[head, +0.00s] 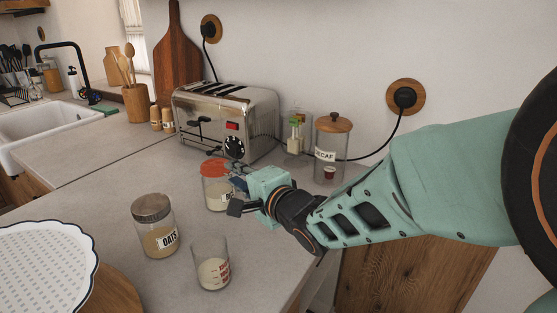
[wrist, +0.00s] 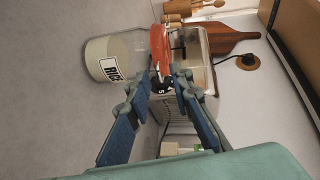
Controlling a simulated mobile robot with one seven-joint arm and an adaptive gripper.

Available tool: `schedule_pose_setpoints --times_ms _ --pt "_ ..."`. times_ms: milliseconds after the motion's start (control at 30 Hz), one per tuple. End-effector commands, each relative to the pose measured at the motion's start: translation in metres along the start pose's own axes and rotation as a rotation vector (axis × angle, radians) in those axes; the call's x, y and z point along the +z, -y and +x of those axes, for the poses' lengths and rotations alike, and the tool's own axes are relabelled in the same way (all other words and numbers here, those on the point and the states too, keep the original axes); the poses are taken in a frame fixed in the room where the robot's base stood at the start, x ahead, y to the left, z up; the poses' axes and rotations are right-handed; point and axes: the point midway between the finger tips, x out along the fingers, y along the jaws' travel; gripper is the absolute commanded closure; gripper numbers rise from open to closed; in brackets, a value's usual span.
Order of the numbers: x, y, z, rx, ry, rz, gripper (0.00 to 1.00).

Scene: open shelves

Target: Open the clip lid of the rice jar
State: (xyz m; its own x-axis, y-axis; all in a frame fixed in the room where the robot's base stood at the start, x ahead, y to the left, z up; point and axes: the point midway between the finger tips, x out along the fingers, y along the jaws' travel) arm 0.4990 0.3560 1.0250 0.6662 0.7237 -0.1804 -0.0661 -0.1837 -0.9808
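The rice jar (head: 214,193) is clear glass with pale contents and a red lid (head: 213,167). It stands upright on the counter in front of the toaster. In the wrist view the jar (wrist: 96,58) lies sideways in the picture with its RICE label showing, and the red lid (wrist: 159,48) sits across its mouth. My gripper (head: 240,190) is at the right side of the jar and hides part of its label. In the wrist view my gripper (wrist: 158,80) is open, its blue-padded fingers apart, with the lid's near edge by the fingertips. I cannot tell whether they touch. The clip is not clear.
An oats jar (head: 155,235) and a glass measuring cup (head: 212,272) stand in front of the rice jar. The toaster (head: 252,135) is behind it. A decaf jar (head: 326,165) stands to the right, beyond my gripper. A white tray (head: 40,265) is at front left.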

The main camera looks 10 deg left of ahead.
Motion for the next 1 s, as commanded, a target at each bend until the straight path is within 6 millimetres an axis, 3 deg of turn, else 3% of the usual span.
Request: schedule_pose_setpoints --times_ms 233,433,1000 --pt "0.0000 0.0001 -0.0001 0.000 0.000 0.000 0.80" --pt "0.0000 0.0002 -0.0001 0.000 0.000 0.000 1.00" --pt "0.0000 0.0026 -0.0003 0.007 0.000 -0.003 1.00"
